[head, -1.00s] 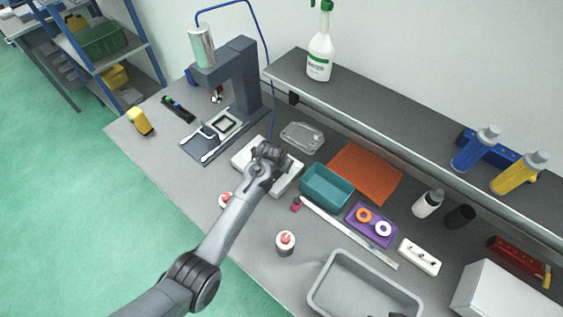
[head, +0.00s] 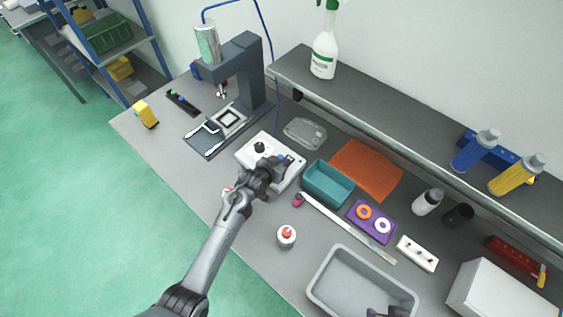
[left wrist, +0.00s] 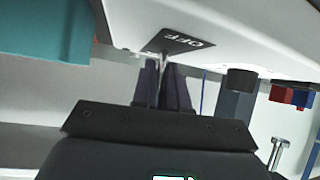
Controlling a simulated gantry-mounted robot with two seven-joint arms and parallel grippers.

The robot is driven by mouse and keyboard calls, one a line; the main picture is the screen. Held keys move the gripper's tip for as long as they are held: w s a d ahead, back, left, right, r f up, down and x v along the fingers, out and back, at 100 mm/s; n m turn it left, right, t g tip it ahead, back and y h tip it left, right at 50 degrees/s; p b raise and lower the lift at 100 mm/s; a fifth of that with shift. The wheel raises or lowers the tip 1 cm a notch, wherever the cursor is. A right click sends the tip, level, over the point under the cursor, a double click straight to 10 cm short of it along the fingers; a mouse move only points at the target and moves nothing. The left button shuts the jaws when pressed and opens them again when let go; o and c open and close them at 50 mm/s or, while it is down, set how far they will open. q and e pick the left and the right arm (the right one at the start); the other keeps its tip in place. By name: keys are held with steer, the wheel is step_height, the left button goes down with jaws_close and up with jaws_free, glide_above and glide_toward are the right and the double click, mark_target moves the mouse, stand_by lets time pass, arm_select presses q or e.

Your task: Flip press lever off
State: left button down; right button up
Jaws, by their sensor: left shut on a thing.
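The press's white control box (head: 250,158) sits on the bench in front of the press, with a black knob (head: 259,147) on its top. In the left wrist view the box's white face (left wrist: 240,25) carries a dark plate reading OFF (left wrist: 188,41). My left gripper (head: 279,163) is at the right part of the box. In the wrist view its fingers (left wrist: 163,72) are shut on the small metal lever beside the OFF plate; the fingers hide most of the lever. Dark parts at the head view's bottom edge appear to be my right gripper (head: 385,312), cut off, jaws unclear.
The grey press (head: 250,75) stands behind the box. A teal bin (head: 328,185) is close to its right, a clear tray (head: 305,133) behind. A red-topped bottle (head: 286,236) stands in front. A grey tray (head: 335,280) lies at lower right.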

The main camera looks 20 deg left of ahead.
arm_select(q)
steer(key=shift+w+d+r, duration=0.15)
steer(key=shift+w+r, duration=0.15)
steer(key=shift+r, duration=0.4)
steer(key=c, duration=1.2)
jaws_free()
steer(key=shift+s, duration=0.1)
steer(key=shift+c, duration=0.2)
steer(key=shift+f, duration=0.2)
steer(key=shift+s+f, duration=0.1)
steer(key=v, duration=1)
steer(key=shift+s+r+p, duration=0.25)
steer(key=shift+p, duration=0.15)
